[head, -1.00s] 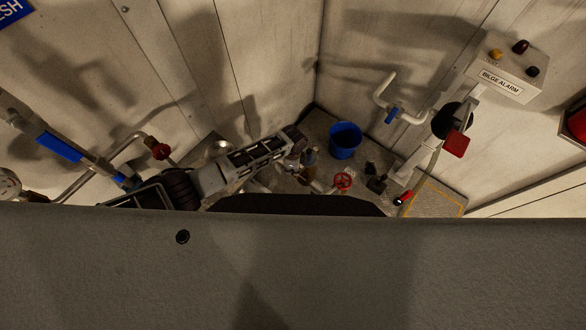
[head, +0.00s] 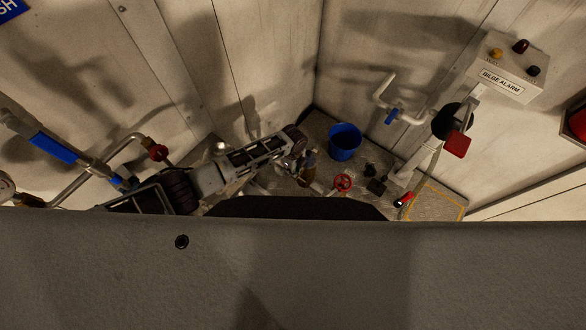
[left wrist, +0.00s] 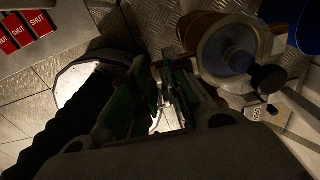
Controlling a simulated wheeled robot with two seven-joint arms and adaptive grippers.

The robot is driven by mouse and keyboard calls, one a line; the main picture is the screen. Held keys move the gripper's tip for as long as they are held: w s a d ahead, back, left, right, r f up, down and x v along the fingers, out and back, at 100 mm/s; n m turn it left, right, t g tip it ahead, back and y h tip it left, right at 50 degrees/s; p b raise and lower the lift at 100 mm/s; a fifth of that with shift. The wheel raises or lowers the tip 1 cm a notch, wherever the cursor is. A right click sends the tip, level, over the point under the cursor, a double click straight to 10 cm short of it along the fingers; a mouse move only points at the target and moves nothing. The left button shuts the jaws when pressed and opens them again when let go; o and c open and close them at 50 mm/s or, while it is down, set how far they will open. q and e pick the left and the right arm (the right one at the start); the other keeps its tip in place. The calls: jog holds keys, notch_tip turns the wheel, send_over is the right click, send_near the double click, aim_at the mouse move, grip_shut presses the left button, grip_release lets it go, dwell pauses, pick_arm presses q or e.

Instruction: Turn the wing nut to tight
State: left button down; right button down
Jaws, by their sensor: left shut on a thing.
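My left gripper (head: 301,165) reaches in from the left in the head view, down beside a brownish cylindrical fitting (head: 311,160) near the floor. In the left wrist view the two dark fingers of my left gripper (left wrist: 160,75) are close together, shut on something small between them. The wing nut itself is hidden by the fingers, and its angle cannot be read. A pale round metal housing (left wrist: 72,82) lies just left of the fingers, and a clear-ended cylinder (left wrist: 228,48) lies to their right. My right gripper is in neither current view.
A blue bucket (head: 345,142) and a red handwheel (head: 343,182) stand right of the gripper. A pipe with a red knob (head: 157,153) and a blue-handled valve (head: 55,147) are at left. Red SHUT labels (left wrist: 38,25) show in the wrist view. A grey surface (head: 300,270) blocks the foreground.

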pick_arm(q)
jog(key=c, duration=1.6)
grip_release()
jog(key=shift+c, duration=0.2)
jog(key=shift+r, duration=0.1)
jog(key=shift+r, duration=3.65)
